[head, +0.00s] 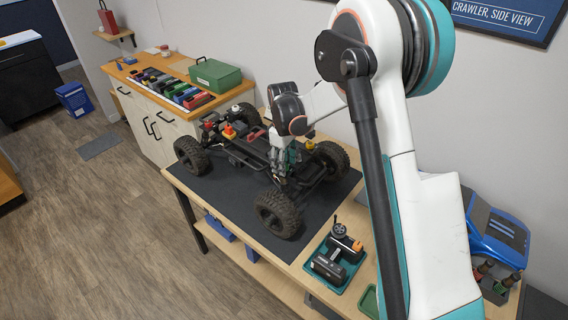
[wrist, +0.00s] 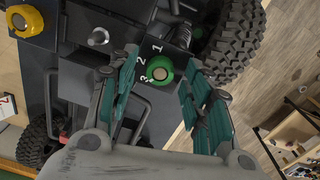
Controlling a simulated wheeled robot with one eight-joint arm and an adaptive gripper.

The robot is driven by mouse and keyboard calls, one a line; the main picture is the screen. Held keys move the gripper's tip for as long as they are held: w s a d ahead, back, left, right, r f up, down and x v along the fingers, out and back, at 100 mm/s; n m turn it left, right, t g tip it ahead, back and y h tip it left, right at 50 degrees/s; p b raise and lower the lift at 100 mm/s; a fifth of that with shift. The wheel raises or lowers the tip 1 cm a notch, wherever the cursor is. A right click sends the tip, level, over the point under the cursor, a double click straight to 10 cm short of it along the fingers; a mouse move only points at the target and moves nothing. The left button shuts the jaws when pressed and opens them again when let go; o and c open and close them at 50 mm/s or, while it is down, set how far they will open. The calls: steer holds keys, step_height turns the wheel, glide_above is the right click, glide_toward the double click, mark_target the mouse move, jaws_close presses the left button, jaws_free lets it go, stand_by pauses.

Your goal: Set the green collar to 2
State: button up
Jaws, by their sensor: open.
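The green collar (wrist: 159,69) is a round ring with a pale centre on the crawler's dark chassis. The white numerals 1, 2 and 3 are printed in an arc beside it, with 3 closest to its left edge. I cannot make out a pointer mark on the collar. My gripper (wrist: 161,66) is open, with one finger on each side of the collar and no clear contact. In the head view my gripper (head: 285,168) hangs over the near end of the crawler (head: 245,150) and hides the collar.
A yellow collar (wrist: 25,20) and a silver knob (wrist: 98,37) sit on the chassis to the left. A knobbly tyre (wrist: 238,40) is close to the right finger. A teal tray (head: 335,268) with a black device stands nearby on the bench. A green box (head: 215,75) is farther back.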

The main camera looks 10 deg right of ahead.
steer(key=shift+f, duration=0.2)
jaws_close()
steer(key=shift+m, duration=0.3)
steer(key=m+b, duration=0.1)
steer(key=m, duration=0.4)
steer(key=shift+b, duration=0.4)
steer(key=m+b, duration=0.1)
steer(key=m, duration=0.5)
stand_by(0.4)
